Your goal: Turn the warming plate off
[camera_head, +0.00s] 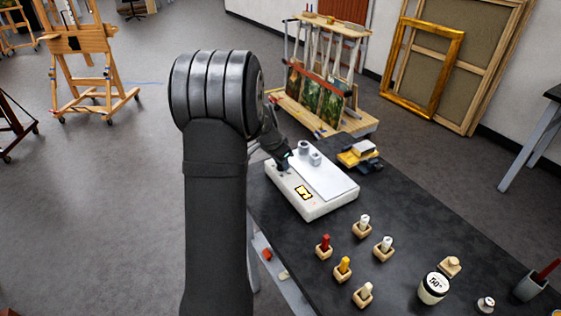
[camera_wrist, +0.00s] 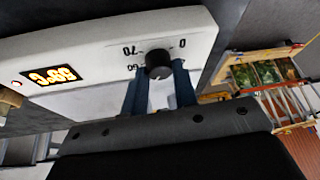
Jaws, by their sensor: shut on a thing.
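The warming plate (camera_head: 318,205) is a white box on the dark table, with a lit display (camera_head: 303,193) on its front. Two small grey cylinders (camera_head: 315,158) stand on its top. In the wrist view its front panel (camera_wrist: 205,22) fills the upper part, with the lit display (camera_wrist: 53,75), a small red light (camera_wrist: 16,84) and a black knob (camera_wrist: 158,62) beside printed numbers. My gripper (camera_head: 283,166) is at the plate's left front side. In the wrist view the blue fingers of my gripper (camera_wrist: 160,80) are closed on the knob from both sides.
Several wooden blocks holding coloured sticks, one red (camera_head: 324,245), stand on the table before the plate. A white jar (camera_head: 433,288) is nearer the front. Yellow and grey blocks (camera_head: 358,153) lie behind the plate. Bare table (camera_head: 415,215) lies to its right.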

